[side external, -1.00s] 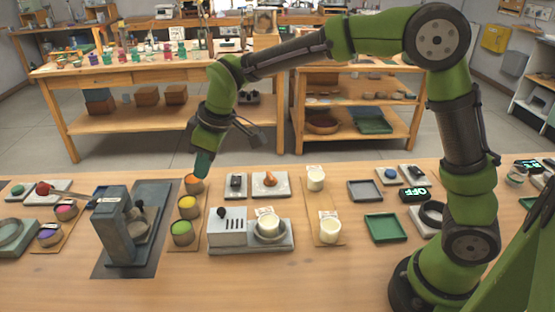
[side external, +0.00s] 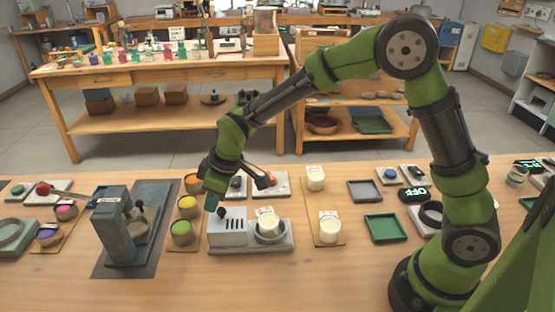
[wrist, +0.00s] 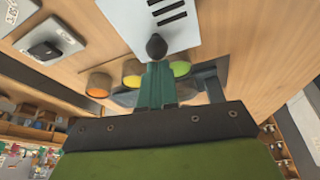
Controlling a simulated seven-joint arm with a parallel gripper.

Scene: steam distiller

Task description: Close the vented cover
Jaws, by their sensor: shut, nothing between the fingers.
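The vented cover (side external: 228,232) is a pale grey box with dark slots and a black knob (side external: 221,213) on top. It sits on the left part of a grey base (side external: 282,246), beside a round well holding a white cup (side external: 268,226). In the wrist view, the cover (wrist: 150,22) shows at the top with its slots and knob (wrist: 157,47). My gripper (side external: 211,202) is shut and empty, pointing down just left of the knob. In the wrist view, my fingertips (wrist: 157,68) appear right at the knob; I cannot tell if they touch it.
Pots of orange, yellow (side external: 188,203) and green (side external: 182,229) stand close left of the cover. A dark upright device (side external: 114,228) stands further left. White cups (side external: 329,229) on a wooden board are to the right. The front table strip is clear.

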